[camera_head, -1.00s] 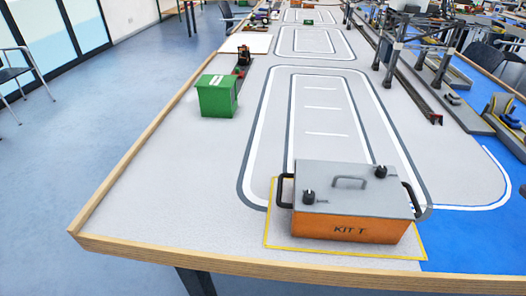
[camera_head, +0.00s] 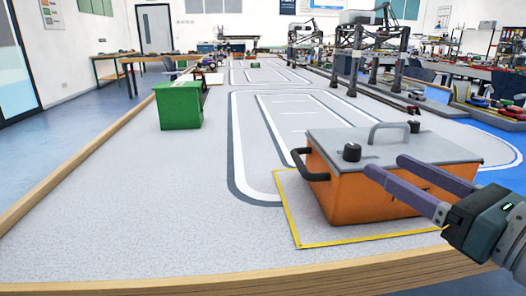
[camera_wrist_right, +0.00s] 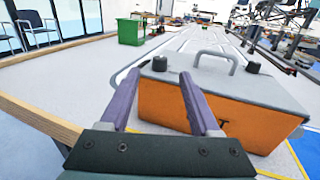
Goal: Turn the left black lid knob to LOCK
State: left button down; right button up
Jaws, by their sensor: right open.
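The orange kit box (camera_head: 345,195) with a grey lid (camera_head: 440,150) stands at the table's front. The left black lid knob (camera_head: 351,152) sits at the lid's left front; it also shows in the right wrist view (camera_wrist_right: 160,63). The other black knob (camera_head: 414,127) is at the back. The knob's marking is too small to read. My right gripper (camera_head: 382,166) is open and empty, with purple fingers pointing left in front of the box. In the right wrist view its fingertips (camera_wrist_right: 158,78) lie below the left knob, apart from it. My left gripper is not in view.
A grey handle (camera_head: 402,130) rises from the lid between the knobs, and a black side handle (camera_head: 308,165) sticks out at the left. A green bin (camera_head: 179,106) stands farther back left. The table left of the box is clear, with a wooden edge (camera_head: 200,288) in front.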

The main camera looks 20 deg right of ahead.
aim_at(360, 149)
jog(key=w, duration=0.9)
jog(key=shift+a, duration=0.3)
jog(key=shift+s, duration=0.1)
jog(key=shift+c, duration=0.2)
grip_shut()
